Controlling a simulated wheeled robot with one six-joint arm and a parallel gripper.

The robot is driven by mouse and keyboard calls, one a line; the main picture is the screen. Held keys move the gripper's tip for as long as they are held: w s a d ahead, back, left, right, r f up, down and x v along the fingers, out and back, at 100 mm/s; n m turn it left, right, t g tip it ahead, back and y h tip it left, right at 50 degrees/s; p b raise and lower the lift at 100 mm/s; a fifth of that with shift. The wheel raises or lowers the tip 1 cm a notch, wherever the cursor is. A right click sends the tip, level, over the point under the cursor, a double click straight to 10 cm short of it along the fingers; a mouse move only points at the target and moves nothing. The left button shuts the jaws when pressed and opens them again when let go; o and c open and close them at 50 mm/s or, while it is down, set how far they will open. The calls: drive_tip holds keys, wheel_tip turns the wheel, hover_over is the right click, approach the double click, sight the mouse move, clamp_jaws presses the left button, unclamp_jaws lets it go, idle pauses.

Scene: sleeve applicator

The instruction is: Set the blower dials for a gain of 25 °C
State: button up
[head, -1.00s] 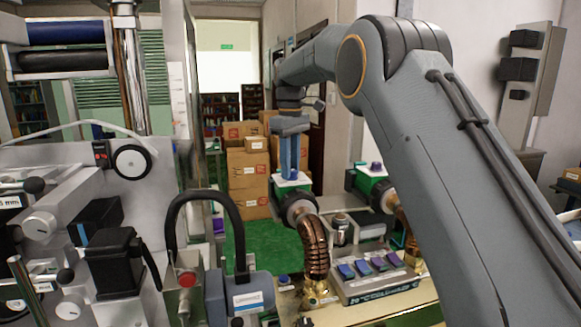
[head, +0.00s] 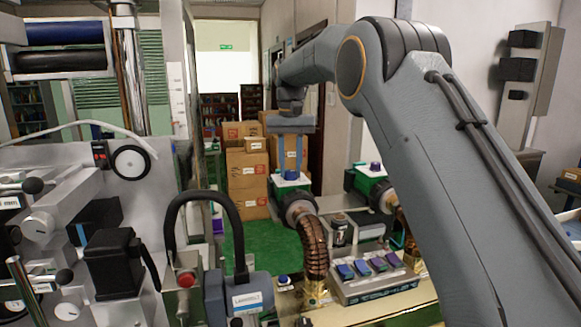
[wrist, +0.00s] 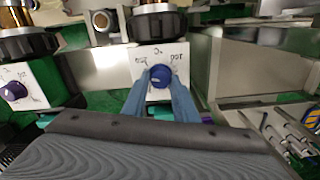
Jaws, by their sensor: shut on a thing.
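My gripper (head: 291,170) points down at the nearer-left green blower (head: 305,188), over its white top plate. In the wrist view its two blue fingers (wrist: 160,84) are closed on either side of a round blue dial (wrist: 160,76). The dial sits on a white plate (wrist: 148,56) with dark handwritten marks, among them a 2 above the dial. The dial's exact setting cannot be read. A second dial, purple-blue (head: 375,167), stands on the other green blower (head: 362,185) to the right. It also shows at the left edge of the wrist view (wrist: 14,91), with nothing touching it.
Ribbed copper hoses (head: 314,245) run down from the blowers. A control box with several coloured switches (head: 368,270) sits on the bench below. A grey handled unit (head: 240,292) and a metal machine (head: 60,210) stand left. Cardboard boxes (head: 247,175) are stacked behind.

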sight(291, 170)
drive_tip(key=shift+m, duration=1.1)
drive_tip(key=o, duration=1.1)
drive_tip(key=shift+c, duration=0.2)
wheel_tip(291, 170, up, 6)
drive_tip(key=shift+w+r+b, duration=0.1)
drive_tip(key=shift+r+b, duration=0.15)
drive_tip(key=shift+b, duration=0.9)
drive_tip(key=shift+r, duration=0.7)
drive_tip(key=shift+d, duration=0.1)
